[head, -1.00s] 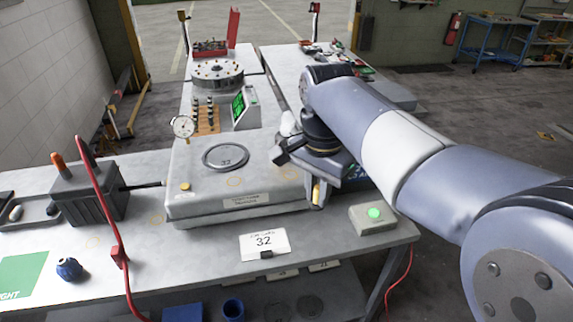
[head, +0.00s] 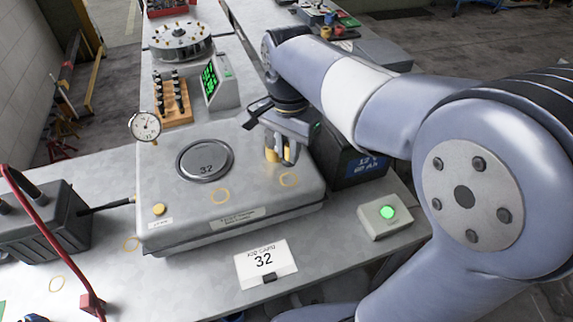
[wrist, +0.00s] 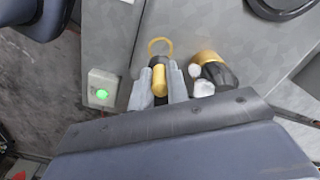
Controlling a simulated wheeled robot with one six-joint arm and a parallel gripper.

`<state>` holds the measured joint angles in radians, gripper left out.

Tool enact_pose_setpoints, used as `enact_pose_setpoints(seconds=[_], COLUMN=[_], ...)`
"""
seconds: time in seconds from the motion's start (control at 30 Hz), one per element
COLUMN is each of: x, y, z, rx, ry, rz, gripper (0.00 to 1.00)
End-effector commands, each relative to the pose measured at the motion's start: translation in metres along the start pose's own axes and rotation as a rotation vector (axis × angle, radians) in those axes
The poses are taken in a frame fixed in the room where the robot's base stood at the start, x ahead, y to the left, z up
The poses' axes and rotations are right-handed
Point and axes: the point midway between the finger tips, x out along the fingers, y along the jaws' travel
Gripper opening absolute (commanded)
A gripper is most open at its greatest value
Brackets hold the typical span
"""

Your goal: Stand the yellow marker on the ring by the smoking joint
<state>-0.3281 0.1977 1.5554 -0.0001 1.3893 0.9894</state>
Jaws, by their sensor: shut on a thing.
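The yellow marker (wrist: 159,80), with a black part on it, is between the two grey fingers of my gripper (wrist: 160,88), which is shut on it. The ring also shows in the wrist view (wrist: 160,47), just beyond the marker's end. Right beside the fingers in the wrist view is a black and gold joint (wrist: 213,68) with white puffs at it. I cannot tell whether the marker touches the slab.
A dial gauge (head: 145,127) stands at the left. A green-lit box (head: 386,214) and a card marked 32 (head: 265,262) are in front. A dark battery (head: 357,165) is at right.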

Motion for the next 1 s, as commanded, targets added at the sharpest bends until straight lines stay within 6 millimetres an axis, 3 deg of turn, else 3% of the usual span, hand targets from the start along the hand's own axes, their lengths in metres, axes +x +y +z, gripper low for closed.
enact_pose_setpoints(seconds=[0.43,0.87,0.9,1.0], x=[0.054,0.062,0.060,0.060], y=[0.000,0.000,0.000,0.000], z=[0.000,0.000,0.000,0.000], rx=[0.000,0.000,0.000,0.000], ry=[-0.001,0.000,0.000,0.000], rz=[0.002,0.000,-0.001,-0.001], gripper=[0.00,0.00,0.19,0.27])
